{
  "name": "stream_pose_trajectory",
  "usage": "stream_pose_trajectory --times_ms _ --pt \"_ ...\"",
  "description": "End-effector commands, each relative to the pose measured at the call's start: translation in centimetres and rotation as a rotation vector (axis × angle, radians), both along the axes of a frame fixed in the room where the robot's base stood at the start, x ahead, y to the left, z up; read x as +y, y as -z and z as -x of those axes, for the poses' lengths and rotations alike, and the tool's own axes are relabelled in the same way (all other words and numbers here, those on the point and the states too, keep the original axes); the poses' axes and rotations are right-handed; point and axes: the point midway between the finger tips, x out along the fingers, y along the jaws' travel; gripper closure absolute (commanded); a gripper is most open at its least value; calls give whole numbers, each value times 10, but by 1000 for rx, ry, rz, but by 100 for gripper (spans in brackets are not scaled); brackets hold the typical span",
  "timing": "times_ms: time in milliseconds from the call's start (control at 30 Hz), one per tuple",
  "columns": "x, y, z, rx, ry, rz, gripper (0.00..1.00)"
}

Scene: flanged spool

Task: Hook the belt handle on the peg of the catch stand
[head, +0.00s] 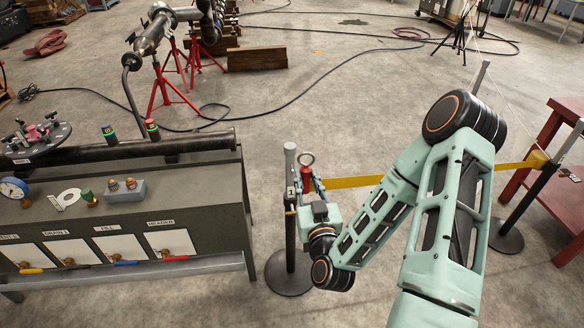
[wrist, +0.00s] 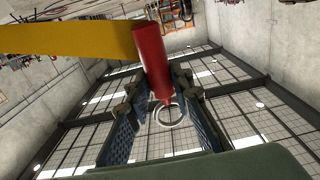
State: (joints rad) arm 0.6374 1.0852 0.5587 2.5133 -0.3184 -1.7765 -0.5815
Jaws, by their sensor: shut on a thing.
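My gripper (head: 316,189) is shut on the red belt handle, which shows between the two fingers in the wrist view (wrist: 150,62). A ring (wrist: 168,114) is at the handle's end; it also shows above my gripper in the head view (head: 306,159). The yellow belt (head: 355,182) runs from the handle to a cassette (head: 538,159) on the right post. The catch stand (head: 290,215) is a grey post on a round dark base, with a "1" label, just left of my gripper. I cannot make out its peg clearly, nor whether the ring touches it.
A grey bench (head: 120,200) with valves and labelled panels stands left of the catch stand. The right post has a round base (head: 506,236). A red table (head: 560,165) stands at the right edge. Open concrete floor lies behind the belt, with a loose black cable (head: 300,98).

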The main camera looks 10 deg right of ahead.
Motion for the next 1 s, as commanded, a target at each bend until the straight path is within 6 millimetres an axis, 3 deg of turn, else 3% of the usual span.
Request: stream_pose_trajectory --times_ms 167,1000 --pt "0 11 -4 -2 -5 1 100" --pt "2 160 -81 -5 -109 5 100"
